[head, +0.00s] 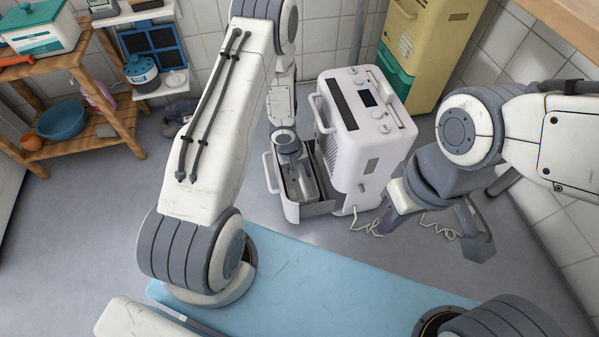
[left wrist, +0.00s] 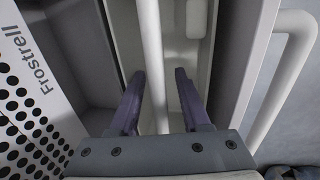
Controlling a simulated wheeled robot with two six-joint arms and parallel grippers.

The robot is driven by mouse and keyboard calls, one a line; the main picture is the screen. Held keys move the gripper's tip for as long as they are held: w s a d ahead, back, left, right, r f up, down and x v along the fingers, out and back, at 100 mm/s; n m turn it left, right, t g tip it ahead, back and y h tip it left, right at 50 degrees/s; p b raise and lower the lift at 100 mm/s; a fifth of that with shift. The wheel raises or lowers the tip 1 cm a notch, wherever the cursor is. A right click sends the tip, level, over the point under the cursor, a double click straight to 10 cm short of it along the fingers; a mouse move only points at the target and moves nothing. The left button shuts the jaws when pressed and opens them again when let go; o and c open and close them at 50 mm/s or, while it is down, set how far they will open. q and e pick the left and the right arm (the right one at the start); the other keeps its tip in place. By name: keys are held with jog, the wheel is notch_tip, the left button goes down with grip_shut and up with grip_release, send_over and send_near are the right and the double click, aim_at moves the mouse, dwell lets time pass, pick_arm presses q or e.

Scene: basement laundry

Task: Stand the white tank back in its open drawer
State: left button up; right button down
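The white dehumidifier (head: 352,140) stands on the floor with its drawer (head: 318,208) open at its left side. The white tank (head: 301,186) is at the open drawer, partly covered by my left arm; I cannot tell whether it is fully seated. In the left wrist view, the tank (left wrist: 200,55) lies below my fingers, and its pale bar-like handle (left wrist: 153,60) runs between them. My left gripper (left wrist: 160,85) is open, with a finger on each side of the bar and gaps visible. My right gripper (head: 430,228) is open and empty, right of the dehumidifier.
A pale cord (head: 370,226) lies on the floor by the dehumidifier. A yellow cabinet (head: 432,45) stands behind it. A wooden shelf (head: 95,120) with a blue basin (head: 62,120) is at the left. The grey floor left of the drawer is clear.

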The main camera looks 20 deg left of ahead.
pick_arm(q)
jog(key=shift+r+p, duration=0.35)
jog(key=shift+r, duration=0.15)
notch_tip(320, 180, up, 11)
jog(key=s+a+p, duration=0.1)
jog(key=a+p, duration=0.1)
jog(key=p, duration=0.8)
jog(key=shift+s, duration=0.15)
jog(key=shift+r, duration=0.15)
